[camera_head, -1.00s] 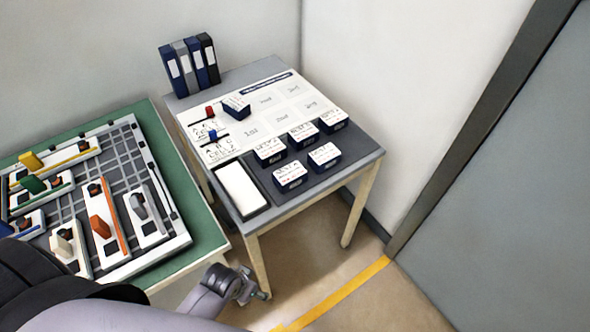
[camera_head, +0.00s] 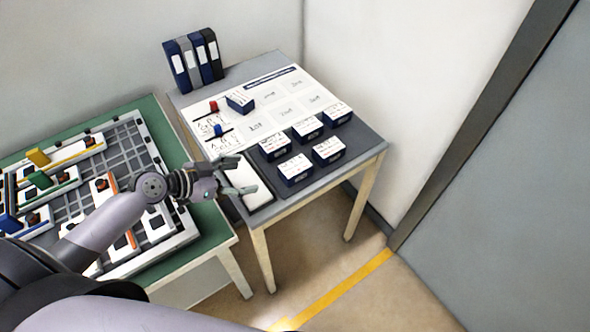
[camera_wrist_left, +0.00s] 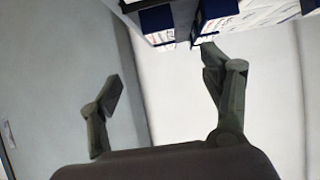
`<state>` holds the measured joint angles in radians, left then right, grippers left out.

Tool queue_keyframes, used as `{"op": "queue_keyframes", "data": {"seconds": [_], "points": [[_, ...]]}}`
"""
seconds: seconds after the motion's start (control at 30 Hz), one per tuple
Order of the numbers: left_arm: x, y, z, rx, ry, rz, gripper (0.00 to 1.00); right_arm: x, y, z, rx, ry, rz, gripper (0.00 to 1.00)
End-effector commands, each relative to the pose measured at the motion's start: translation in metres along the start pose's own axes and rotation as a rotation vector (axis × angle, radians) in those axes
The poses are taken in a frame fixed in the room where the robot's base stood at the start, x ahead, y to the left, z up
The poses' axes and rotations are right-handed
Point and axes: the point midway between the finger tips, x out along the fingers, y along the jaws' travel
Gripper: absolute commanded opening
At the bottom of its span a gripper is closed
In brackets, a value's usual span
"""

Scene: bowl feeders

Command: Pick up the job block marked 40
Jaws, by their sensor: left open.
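Several navy job blocks with white labelled tops stand on the grey table in the head view: a back-row left block (camera_head: 274,147), a middle one (camera_head: 307,130), a right one (camera_head: 337,114), and two in front, a left one (camera_head: 295,170) and a right one (camera_head: 328,151). Another block (camera_head: 240,102) sits on the white sheet. The label numbers are too small to read, so I cannot tell which is 40. My left gripper (camera_head: 247,175) is open and empty, over the white pad, left of the front blocks. The left wrist view shows navy blocks (camera_wrist_left: 157,24) beyond the fingers.
The white pad (camera_head: 238,172) lies on the grey table (camera_head: 372,150). The printed sheet (camera_head: 290,87) covers its back part. Binders (camera_head: 195,62) stand at the back left. A green table (camera_head: 215,225) with a gridded board and coloured parts is on the left, under my left arm.

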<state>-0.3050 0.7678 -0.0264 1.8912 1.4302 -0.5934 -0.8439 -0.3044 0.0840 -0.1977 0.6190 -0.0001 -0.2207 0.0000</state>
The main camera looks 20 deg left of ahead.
Motion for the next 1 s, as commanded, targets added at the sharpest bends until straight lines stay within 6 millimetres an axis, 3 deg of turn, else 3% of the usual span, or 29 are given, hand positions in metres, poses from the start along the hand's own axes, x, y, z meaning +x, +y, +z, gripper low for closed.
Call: {"op": "queue_keyframes", "data": {"seconds": [0.17, 0.6, 0.87, 1.0], "points": [[0.018, -0.009, -0.006, -0.002, 0.022, -0.013, 0.72, -0.001, -0.005, -0.002, 0.001, 0.002, -0.006, 0.98], [0.108, -0.008, -0.005, -0.005, 0.018, -0.011, 0.72, 0.006, -0.008, -0.006, 0.000, 0.008, -0.009, 0.98], [0.127, -0.006, -0.005, -0.004, 0.016, -0.009, 0.72, 0.007, -0.004, -0.005, -0.002, 0.008, -0.005, 0.98], [0.148, -0.002, -0.003, -0.006, 0.016, -0.009, 0.72, 0.008, -0.002, -0.005, -0.002, 0.008, -0.002, 0.98]]}}
